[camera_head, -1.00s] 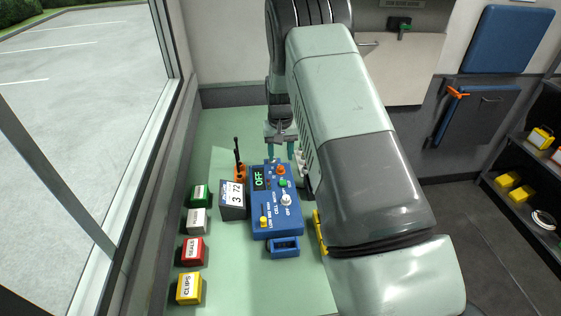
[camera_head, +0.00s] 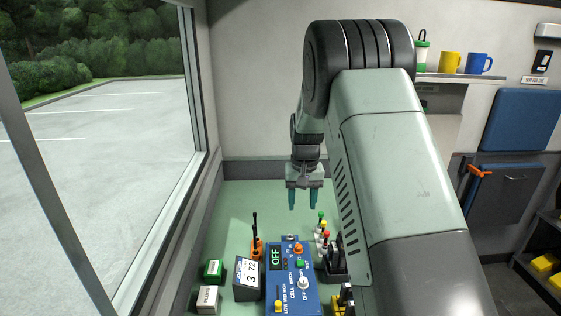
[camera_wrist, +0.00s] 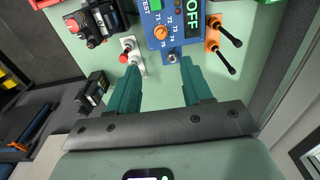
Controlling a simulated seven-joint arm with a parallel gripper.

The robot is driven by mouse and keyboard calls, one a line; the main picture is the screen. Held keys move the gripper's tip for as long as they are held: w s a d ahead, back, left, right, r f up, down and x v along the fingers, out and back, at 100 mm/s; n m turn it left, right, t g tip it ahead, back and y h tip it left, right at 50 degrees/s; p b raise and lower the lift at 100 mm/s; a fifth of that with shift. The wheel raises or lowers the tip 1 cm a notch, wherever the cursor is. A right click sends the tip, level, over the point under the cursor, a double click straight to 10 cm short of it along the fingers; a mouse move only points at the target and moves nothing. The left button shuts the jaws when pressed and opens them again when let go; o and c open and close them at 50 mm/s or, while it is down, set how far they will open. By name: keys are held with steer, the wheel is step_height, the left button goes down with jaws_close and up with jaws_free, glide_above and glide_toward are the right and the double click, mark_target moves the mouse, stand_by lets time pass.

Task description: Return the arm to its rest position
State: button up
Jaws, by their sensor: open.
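My gripper (camera_head: 304,200) hangs above the green bench (camera_head: 240,200), behind the blue control box in the head view. Its two teal fingers point down, apart, with nothing between them. In the wrist view my gripper (camera_wrist: 158,85) is also open and empty, with the fingertips near the top edge of the box. The blue box (camera_head: 291,283) has a display reading OFF and several knobs; it also shows in the wrist view (camera_wrist: 178,30). My arm bends over the bench from the right, raised above its surface.
A grey box reading 3 72 (camera_head: 247,279) and an orange-based device with black stick (camera_head: 256,246) stand left of the control box. Small coloured knobs (camera_head: 323,228) stand to its right. The window (camera_head: 110,100) borders the left. The back of the bench is clear.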

steer(key=s+d+r+t, duration=0.1)
steer(key=s+r+t, duration=0.2)
steer(key=s+r, duration=1.6)
steer(key=s+d+r+t, duration=0.1)
steer(key=s+r+t, duration=0.1)
steer(key=s, duration=1.5)
steer(key=shift+s+r, duration=0.4)
steer(key=shift+r, duration=0.2)
steer(key=shift+w, duration=0.1)
